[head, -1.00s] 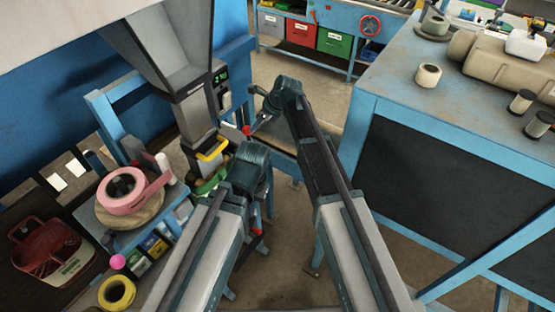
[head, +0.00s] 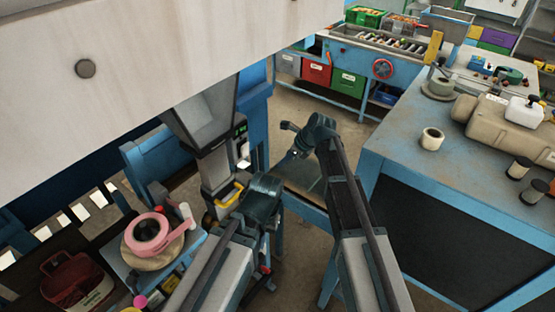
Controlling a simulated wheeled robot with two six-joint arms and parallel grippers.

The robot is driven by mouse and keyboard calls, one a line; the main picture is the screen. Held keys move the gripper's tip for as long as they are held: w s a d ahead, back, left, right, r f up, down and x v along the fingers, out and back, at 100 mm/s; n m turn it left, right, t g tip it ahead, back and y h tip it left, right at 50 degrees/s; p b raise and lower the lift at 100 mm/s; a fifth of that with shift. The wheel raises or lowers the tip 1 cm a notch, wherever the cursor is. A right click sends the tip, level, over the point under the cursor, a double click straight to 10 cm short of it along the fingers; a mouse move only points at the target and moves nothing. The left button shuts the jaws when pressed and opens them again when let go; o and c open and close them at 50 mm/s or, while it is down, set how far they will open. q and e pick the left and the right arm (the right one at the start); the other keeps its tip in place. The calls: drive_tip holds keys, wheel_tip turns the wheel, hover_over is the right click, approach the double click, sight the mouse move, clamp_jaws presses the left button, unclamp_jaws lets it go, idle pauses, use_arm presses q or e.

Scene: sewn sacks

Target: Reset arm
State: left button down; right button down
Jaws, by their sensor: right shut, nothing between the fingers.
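My right arm reaches up from the bottom and bends at its wrist in the middle of the head view. The left gripper's fingers are hidden behind that wrist.
A grey hopper (head: 205,118) with a spout and yellow clamp (head: 229,196) stands left of my arms. A pink tape roll (head: 147,235) lies on a side stand. A blue-framed bench (head: 400,150) is close on the right. A roller conveyor (head: 375,45) stands behind, with open floor before it.

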use_arm(q)
drive_tip(key=shift+r, duration=0.5)
use_arm(e)
drive_tip(key=shift+s+d+r, duration=0.15)
drive_tip(key=shift+d+r, duration=0.15)
drive_tip(key=shift+r, duration=0.2)
